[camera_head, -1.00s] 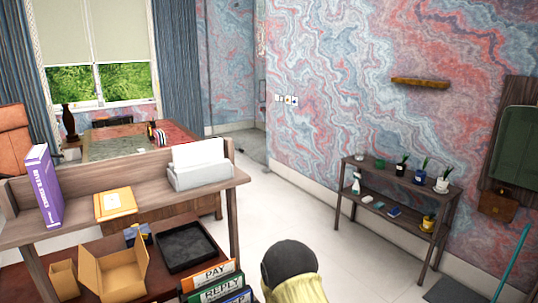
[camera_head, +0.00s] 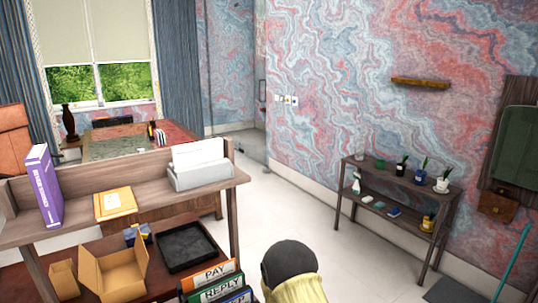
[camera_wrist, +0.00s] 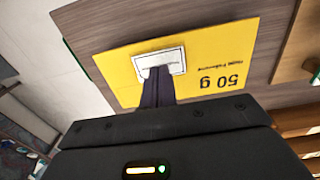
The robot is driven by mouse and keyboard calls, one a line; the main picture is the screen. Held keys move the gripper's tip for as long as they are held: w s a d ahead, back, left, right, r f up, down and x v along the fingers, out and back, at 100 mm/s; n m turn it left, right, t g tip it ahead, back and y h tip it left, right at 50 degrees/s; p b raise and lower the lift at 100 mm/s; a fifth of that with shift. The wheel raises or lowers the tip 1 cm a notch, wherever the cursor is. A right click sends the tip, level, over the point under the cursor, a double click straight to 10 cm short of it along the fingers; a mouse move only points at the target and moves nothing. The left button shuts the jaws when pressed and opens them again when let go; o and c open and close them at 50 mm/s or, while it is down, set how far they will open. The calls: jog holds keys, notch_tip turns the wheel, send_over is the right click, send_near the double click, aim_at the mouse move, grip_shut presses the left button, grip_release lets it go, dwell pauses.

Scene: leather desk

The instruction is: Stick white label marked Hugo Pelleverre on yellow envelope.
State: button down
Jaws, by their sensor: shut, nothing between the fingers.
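In the wrist view a yellow envelope (camera_wrist: 205,73) lies on a greyish wooden surface. It bears large dark "50 g" print and a small line of text that seems to read Hugo Pelleverre, both upside down. A white label (camera_wrist: 173,53) with a dark border lies over the envelope's far part, just beyond my fingertips; its own print is too small to read. My gripper (camera_wrist: 157,72) is shut and empty, its dark fingertips over or at the label's near edge. I cannot tell whether they touch it. My gripper does not show in the head view.
The wooden surface (camera_wrist: 215,22) ends at the left, with pale floor beyond. An orange-brown item (camera_wrist: 297,48) lies at the right. In the head view a shelf unit holds a purple book (camera_head: 43,187), a white card box (camera_head: 200,174), a cardboard box (camera_head: 115,265) and a black tray (camera_head: 185,247).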

jog(key=shift+f+b, duration=0.55)
jog(key=shift+f, duration=0.25)
dwell(0.4)
dwell(0.5)
jog(key=shift+r+p, duration=2.4)
jog(key=shift+r, duration=1.15)
jog(key=s+d+r+m+t, duration=0.1)
jog(key=s+d+r, duration=0.3)
jog(key=r, duration=0.5)
jog(key=s+d+r+m, duration=0.3)
jog(key=s+d+r, duration=0.1)
jog(key=r, duration=0.5)
jog(key=s+d+r+m+t, duration=0.1)
jog(key=s+d+r, duration=0.3)
jog(key=r, duration=0.5)
jog(key=shift+s+d+r+m+t, duration=0.15)
jog(key=shift+d+r+m+t, duration=0.3)
jog(key=shift+m, duration=0.45)
